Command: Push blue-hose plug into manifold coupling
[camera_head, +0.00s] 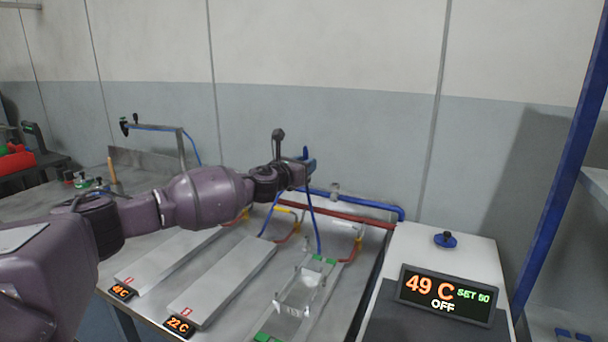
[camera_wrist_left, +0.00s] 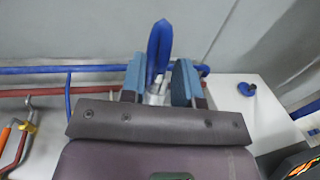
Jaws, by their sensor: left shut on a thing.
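My left gripper (camera_head: 311,165) is at the back of the bench, near the wall pipes. In the left wrist view its two blue fingers (camera_wrist_left: 157,84) are shut on a silver plug (camera_wrist_left: 156,94), with a blue hose (camera_wrist_left: 159,45) rising behind it. In the head view a blue hose (camera_head: 315,225) hangs from near the gripper to the clear plate. The blue manifold pipe (camera_head: 375,205) runs along the wall and carries a grey fitting (camera_head: 334,189), perhaps the coupling. I cannot tell whether the plug touches any coupling. My right gripper is not in view.
A red pipe (camera_head: 350,214) runs below the blue one. Two grey plates (camera_head: 225,283) and a clear plate with green ends (camera_head: 297,292) lie on the bench. At right, a white cabinet (camera_head: 470,250) bears a blue knob (camera_head: 445,240) and a display (camera_head: 446,296) reading 49 C, OFF.

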